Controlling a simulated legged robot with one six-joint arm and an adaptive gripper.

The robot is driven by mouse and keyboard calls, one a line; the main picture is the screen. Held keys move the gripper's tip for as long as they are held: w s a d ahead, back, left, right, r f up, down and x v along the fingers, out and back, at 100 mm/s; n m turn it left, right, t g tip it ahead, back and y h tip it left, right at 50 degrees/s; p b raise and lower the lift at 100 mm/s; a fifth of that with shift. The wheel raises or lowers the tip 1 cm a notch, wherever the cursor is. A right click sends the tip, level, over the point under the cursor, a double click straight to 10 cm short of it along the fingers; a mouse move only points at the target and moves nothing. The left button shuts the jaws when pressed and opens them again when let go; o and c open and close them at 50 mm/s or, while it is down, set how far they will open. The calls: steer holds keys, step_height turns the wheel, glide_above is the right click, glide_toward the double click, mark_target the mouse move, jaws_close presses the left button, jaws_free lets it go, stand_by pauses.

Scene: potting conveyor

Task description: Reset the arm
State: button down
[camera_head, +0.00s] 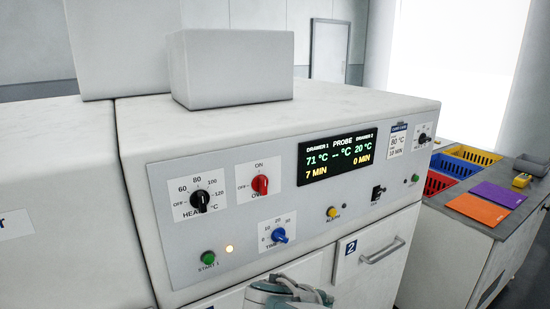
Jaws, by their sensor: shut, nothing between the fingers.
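My gripper (292,290), pale with teal parts, shows only in part at the bottom edge, right of centre. It is in front of the lower face of a white machine (130,190), below the blue timer knob (279,235). The fingers look shut, with nothing seen between them. The rest of my arm is out of the picture.
The panel has a black heat knob (200,200), red knob (260,185), green start button (208,257) and lit display (337,158). Drawer 2 (372,262) looks closed. Grey blocks stand on top. At right, a bench (460,230) holds coloured bins and mats.

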steer(key=s+d+m+g+y, duration=0.1)
steer(key=s+d+m+y, duration=0.2)
steer(key=s+m, duration=0.3)
steer(key=s+d+r+m+g+y, duration=0.1)
steer(key=s+d+m+y, duration=0.2)
steer(key=s+m, duration=0.2)
steer(key=shift+s+d+r+m+y, duration=0.2)
steer(key=shift+s+m+y, duration=0.2)
steer(key=shift+s, duration=0.75)
